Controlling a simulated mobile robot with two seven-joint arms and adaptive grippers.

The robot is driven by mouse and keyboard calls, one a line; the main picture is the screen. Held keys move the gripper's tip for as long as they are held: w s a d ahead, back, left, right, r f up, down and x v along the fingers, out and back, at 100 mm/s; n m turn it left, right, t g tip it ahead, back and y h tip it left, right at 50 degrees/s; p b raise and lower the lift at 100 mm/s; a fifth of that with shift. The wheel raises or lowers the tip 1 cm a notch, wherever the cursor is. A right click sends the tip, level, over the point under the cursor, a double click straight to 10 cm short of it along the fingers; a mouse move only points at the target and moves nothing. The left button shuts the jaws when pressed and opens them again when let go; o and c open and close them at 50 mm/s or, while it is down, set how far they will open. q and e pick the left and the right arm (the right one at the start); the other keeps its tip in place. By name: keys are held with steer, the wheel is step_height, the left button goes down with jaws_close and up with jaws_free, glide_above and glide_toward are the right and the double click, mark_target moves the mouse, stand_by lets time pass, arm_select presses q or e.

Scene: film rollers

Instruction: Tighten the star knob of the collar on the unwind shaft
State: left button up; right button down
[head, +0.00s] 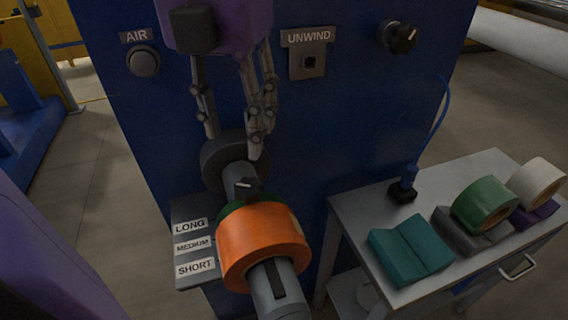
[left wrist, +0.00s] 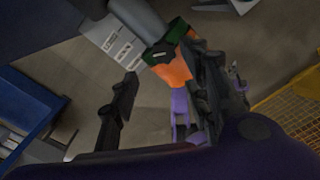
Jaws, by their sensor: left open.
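The grey unwind shaft (head: 278,292) sticks out from the blue machine panel, with a dark round flange (head: 215,160) at its base. A thick orange roll (head: 262,240) sits around the shaft. A green ring (head: 228,210), seemingly the collar, shows behind the roll; it also shows in the left wrist view (left wrist: 160,52). A small dark knob (head: 246,186) stands on top by the ring. My left gripper (head: 233,145) is open above the flange, its fingers pointing down, behind the knob in the head view. It hides part of the flange. My right gripper is not in view.
A grey side table (head: 345,218) on the right holds a teal block (head: 410,250), a green roll (head: 484,204) and a white roll (head: 537,183). A plate marked LONG, MEDIUM, SHORT (head: 194,247) is left of the shaft. The panel (head: 345,130) has an AIR button (head: 143,61) and a black dial (head: 402,39).

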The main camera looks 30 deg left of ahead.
mark_target(244, 185)
arm_select(q)
step_height(244, 185, down, 2)
steer(key=shift+f+b, duration=0.15)
steer(key=shift+b, duration=0.2)
steer(key=shift+s+f, duration=0.1)
steer(key=shift+s, duration=0.05)
steer(key=shift+f, duration=0.25)
step_height(244, 185, down, 6)
steer(key=shift+f, duration=0.5)
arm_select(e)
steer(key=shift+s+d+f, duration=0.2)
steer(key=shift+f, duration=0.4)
arm_select(q)
steer(key=shift+c, duration=0.2)
steer(key=c, duration=1)
